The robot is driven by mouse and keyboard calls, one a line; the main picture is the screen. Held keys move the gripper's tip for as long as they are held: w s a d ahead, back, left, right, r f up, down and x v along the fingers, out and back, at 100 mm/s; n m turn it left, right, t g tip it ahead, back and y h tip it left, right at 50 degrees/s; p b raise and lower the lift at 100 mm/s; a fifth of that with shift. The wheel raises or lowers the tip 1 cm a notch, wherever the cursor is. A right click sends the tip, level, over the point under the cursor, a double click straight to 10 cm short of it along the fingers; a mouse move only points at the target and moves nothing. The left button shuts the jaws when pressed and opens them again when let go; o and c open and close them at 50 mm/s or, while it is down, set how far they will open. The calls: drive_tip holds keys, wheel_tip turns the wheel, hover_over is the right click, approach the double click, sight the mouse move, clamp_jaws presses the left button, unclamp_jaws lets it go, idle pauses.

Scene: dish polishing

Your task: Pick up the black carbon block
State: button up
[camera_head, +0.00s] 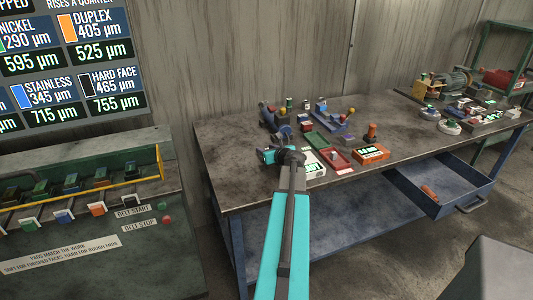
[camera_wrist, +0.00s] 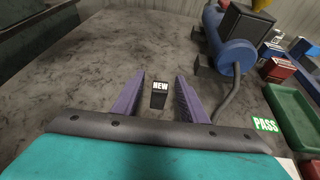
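The black carbon block (camera_wrist: 158,100) is a small dark block with a white "NEW" label on its top. In the wrist view it sits on the grey tabletop between the two purple fingers of my gripper (camera_wrist: 159,78), with a visible gap on each side. My gripper is open and points down at the table. In the head view my gripper (camera_head: 268,156) is low over the workbench's left part, and I cannot make out the block there.
A blue motor (camera_wrist: 236,56) with a cable stands right of the block, near the right finger. A green tray (camera_wrist: 292,112) marked "PASS" and a red tray (camera_head: 334,160) lie further right. An orange box (camera_head: 371,153) stands beyond. The workbench (camera_head: 235,185) is bare at its left end.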

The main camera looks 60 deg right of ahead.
drive_tip(key=shift+p+x, duration=0.3)
drive_tip(key=shift+x, duration=1.3)
clamp_jaws()
